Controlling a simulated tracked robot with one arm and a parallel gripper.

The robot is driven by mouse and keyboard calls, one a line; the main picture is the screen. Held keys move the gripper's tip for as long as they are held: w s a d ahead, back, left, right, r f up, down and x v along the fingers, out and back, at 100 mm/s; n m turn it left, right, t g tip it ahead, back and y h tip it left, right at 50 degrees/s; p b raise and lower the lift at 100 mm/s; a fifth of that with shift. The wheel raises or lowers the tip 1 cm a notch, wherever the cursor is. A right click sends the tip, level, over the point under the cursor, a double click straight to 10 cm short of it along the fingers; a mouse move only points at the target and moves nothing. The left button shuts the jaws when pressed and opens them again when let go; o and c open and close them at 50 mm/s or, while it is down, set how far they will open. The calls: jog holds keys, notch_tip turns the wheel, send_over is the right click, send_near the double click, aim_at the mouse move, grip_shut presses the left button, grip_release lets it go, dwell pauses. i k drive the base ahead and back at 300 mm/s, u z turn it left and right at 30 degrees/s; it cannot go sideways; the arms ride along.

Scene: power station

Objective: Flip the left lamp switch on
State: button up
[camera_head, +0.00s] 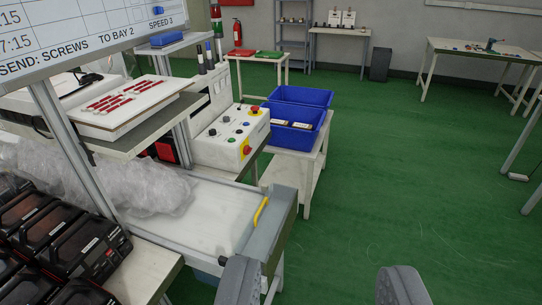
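A white control box (222,150) with several knobs and buttons stands left of centre on a bench. It has a red mushroom button on yellow (254,110), a yellow-ringed control at its lower front (246,148), and small green, black and blue controls. The controls are too small to tell which one is the left lamp switch or how it is set. My gripper (320,272) is at the bottom edge, its two grey fingers wide apart with only green floor seen between them. It is well short of the box, low and to its right.
Blue bins (300,98) sit on a white table right behind the box. A bench with plastic wrap (130,180) and a yellow handle (261,213) lies in front of it. Black battery-like units (85,245) fill the lower left. A whiteboard (90,28) overhangs top left. Green floor (420,180) is open at right.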

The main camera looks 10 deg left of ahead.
aim_at(217, 90)
jog(key=u, duration=0.25)
jog(key=i, duration=1.15)
jog(key=z, duration=0.25)
jog(key=k, duration=0.45)
jog(key=z, duration=0.75)
jog(key=k, duration=0.85)
jog(key=z, duration=0.75)
jog(key=i, duration=1.55)
jog(key=u, duration=0.3)
jog(key=i, duration=1.35)
jog(key=u, duration=0.9)
jog(key=i, duration=1.1)
jog(key=u, duration=0.85)
